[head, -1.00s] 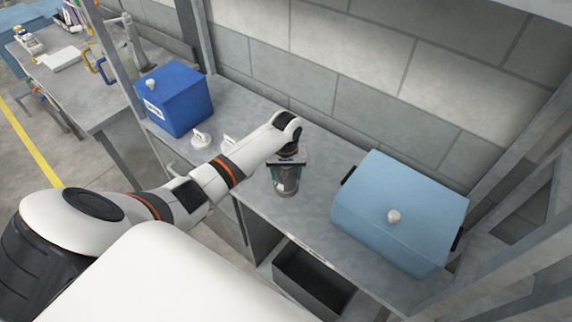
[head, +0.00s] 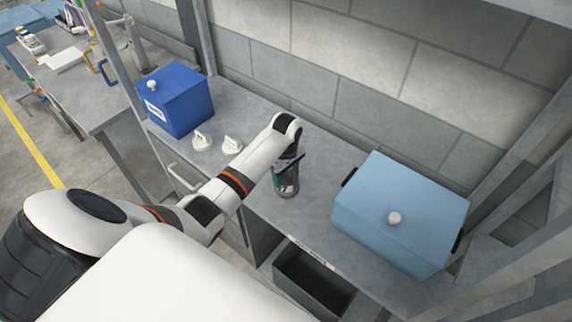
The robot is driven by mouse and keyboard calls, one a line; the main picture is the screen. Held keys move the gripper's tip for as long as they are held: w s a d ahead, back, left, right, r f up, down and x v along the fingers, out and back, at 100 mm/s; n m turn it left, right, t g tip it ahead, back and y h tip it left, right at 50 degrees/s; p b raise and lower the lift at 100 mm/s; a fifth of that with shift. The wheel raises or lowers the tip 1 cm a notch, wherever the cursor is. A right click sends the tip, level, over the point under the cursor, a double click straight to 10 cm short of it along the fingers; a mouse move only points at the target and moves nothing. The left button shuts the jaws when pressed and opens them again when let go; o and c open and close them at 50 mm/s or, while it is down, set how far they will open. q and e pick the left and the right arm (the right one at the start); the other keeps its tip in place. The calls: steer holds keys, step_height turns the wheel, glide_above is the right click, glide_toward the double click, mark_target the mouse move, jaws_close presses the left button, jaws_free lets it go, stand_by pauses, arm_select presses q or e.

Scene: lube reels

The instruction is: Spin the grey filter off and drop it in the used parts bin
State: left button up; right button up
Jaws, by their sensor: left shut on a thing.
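The grey filter (head: 285,189) is a small dark grey cylinder with a pale label, upright at the front part of the bench, beside the end of my left arm. My left gripper (head: 286,176) points down over it, shut on it, with its teal-edged fingers around the sides. The gripper hides the filter's top, and I cannot tell whether its base touches anything. An open dark grey bin (head: 313,279) sits below the bench's front edge, at the bottom of the view; its label is too small to read. My right gripper is not in view.
A light blue lidded box (head: 400,212) stands on the bench to the right. A dark blue box (head: 175,101) stands at the back left, with two white knobbed pieces (head: 231,146) near it. A block wall closes the back. The bench between filter and light blue box is clear.

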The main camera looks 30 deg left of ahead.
arm_select(q)
steer(key=shift+s+d+f+n, duration=0.3)
steer(key=shift+f+n, duration=0.15)
steer(key=shift+n, duration=0.35)
steer(key=o, duration=1.2)
steer(key=shift+w+a, duration=0.1)
steer(key=shift+w, duration=0.05)
steer(key=shift+o, duration=0.4)
steer(key=shift+w+a, duration=0.1)
steer(key=shift+w, duration=0.05)
steer(key=shift+o, duration=1.3)
steer(key=shift+r, duration=0.2)
steer(key=shift+a+r, duration=0.1)
steer(key=shift+r, duration=2.45)
